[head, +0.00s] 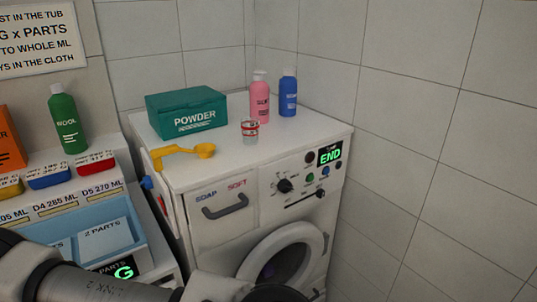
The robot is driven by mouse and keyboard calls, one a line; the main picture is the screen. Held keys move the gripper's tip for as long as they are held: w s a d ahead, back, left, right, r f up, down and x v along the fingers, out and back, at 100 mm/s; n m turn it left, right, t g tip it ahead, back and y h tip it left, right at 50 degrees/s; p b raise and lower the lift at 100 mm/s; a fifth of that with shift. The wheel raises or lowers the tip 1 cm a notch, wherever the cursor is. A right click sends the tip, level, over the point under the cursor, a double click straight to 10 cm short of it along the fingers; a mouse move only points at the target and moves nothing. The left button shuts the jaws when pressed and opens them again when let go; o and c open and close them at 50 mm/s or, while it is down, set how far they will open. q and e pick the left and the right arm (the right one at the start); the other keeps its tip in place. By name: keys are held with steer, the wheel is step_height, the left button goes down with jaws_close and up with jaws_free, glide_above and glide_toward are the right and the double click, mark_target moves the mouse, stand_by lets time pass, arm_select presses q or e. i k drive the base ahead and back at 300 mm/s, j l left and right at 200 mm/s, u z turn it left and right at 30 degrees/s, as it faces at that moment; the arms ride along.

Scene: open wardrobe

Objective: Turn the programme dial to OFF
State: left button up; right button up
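The programme dial is a round black knob (284,186) on the white front panel of the washing machine (225,232). Small marks surround it, too small to read, so I cannot tell which setting it points to. The display (330,155) up and right of the dial reads END in green. My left arm comes in along the bottom edge from the left, below the machine's drawer and in front of the lower door. Its fingers do not show. My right gripper is not in the picture. Nothing touches the dial.
Small buttons and a slider (305,200) sit beside and below the dial. The drawer handle (225,206) and round door (276,258) protrude.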

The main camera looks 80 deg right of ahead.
mark_target(284, 186)
steer(key=z, duration=3)
